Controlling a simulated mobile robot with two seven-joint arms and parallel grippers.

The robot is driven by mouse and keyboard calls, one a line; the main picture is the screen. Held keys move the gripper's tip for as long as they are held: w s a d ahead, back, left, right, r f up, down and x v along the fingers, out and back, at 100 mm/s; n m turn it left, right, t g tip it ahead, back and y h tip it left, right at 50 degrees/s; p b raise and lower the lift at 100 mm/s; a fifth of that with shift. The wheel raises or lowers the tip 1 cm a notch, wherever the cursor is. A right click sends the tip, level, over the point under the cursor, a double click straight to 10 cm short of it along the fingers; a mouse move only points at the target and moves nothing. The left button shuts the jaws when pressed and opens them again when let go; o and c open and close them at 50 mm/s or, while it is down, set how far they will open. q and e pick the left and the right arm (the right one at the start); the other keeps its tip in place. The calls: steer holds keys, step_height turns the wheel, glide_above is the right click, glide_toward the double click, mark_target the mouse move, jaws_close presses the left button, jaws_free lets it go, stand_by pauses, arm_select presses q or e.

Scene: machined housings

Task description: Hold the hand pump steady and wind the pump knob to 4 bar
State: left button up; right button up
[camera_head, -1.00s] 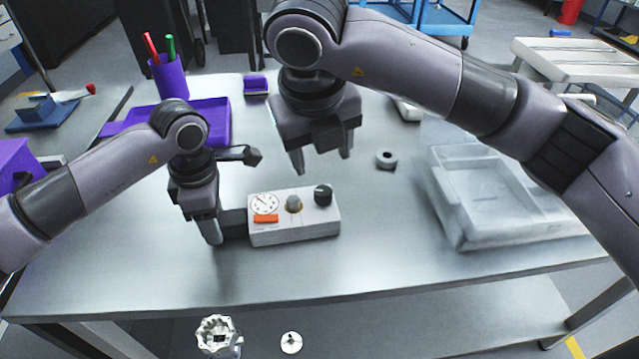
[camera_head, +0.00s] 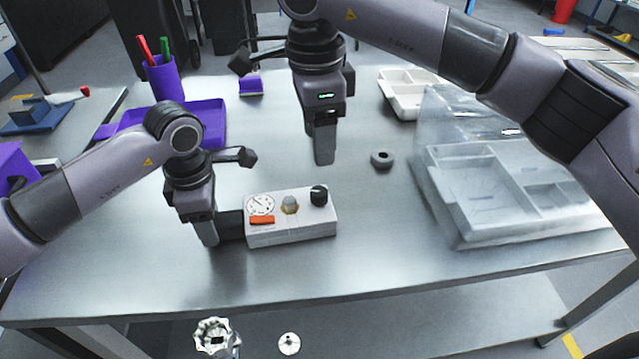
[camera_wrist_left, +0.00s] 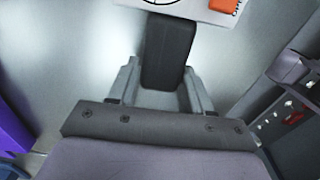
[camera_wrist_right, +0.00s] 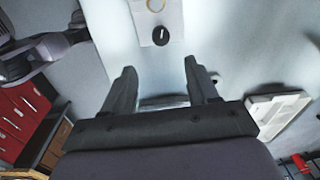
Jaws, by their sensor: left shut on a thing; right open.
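The hand pump (camera_head: 291,232) is a pale box lying on the table, with a round gauge (camera_head: 261,204), an orange label, a brass-coloured fitting and a black pump knob (camera_head: 319,195) on top. A dark handle (camera_head: 231,225) sticks out of its left end. My left gripper (camera_head: 208,232) is shut on this handle; the left wrist view shows the handle (camera_wrist_left: 168,55) between the fingers. My right gripper (camera_head: 323,150) is above the table behind the knob, empty. In the right wrist view its fingers (camera_wrist_right: 162,85) are apart, with the knob (camera_wrist_right: 160,36) ahead of them.
A dark grey ring (camera_head: 382,159) lies right of the pump. A clear-covered tray (camera_head: 440,205) takes the right side of the table, with a white divided tray (camera_head: 393,98) behind it. A purple tray (camera_head: 211,112) and pen cup (camera_head: 167,80) stand at back left. The front is clear.

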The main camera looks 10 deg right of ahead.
mark_target(319, 191)
steer(key=f+n, duration=0.1)
steer(key=f, duration=0.2)
steer(key=f+n, duration=0.1)
steer(key=f, duration=0.3)
steer(key=w+f+n, duration=0.1)
steer(key=f+n, duration=0.1)
steer(key=f, duration=0.2)
steer(key=shift+d+f, duration=0.1)
steer(key=shift+f, duration=0.15)
steer(key=c, duration=1.1)
